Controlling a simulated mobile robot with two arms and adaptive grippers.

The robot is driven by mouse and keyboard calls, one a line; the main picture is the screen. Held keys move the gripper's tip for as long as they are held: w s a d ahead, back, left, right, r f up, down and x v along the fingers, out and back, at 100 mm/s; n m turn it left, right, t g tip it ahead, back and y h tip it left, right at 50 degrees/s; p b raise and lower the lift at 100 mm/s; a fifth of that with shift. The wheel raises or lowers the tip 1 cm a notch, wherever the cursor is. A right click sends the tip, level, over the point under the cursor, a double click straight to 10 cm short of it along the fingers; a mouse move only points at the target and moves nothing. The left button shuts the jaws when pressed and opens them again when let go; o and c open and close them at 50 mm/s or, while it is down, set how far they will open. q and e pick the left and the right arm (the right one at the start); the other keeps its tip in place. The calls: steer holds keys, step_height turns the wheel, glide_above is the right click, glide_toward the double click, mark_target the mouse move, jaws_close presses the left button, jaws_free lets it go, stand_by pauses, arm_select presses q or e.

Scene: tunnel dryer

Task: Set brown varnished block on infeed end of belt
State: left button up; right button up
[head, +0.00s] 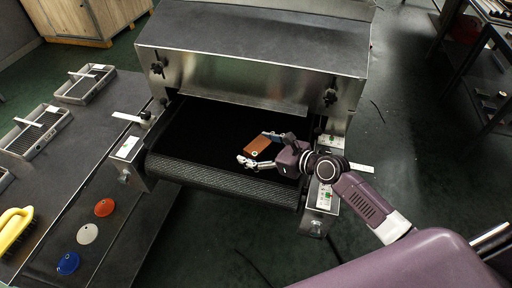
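The brown varnished block (257,144) is over the black belt (205,130), near the belt's front, right of its middle. My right gripper (255,147) reaches in from the right. Its fingers lie on either side of the block, one at its far side and one at its near side. The fingers look spread, with a small dark gap between the block and the near finger. I cannot tell for sure whether the block rests on the belt. My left gripper is not in view.
The dryer's metal hood (240,70) stands behind the belt, with side brackets flanking it. A grey table (110,205) at left holds wire trays (85,83), a yellow brush (14,228) and red, white and blue discs (87,234). A dark rack stands at far right.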

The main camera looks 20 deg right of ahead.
steer(key=shift+r, duration=0.15)
steer(key=v, duration=1)
steer(key=shift+s+d, duration=0.15)
steer(key=shift+s, duration=0.05)
steer(key=shift+v, duration=0.8)
stand_by(0.4)
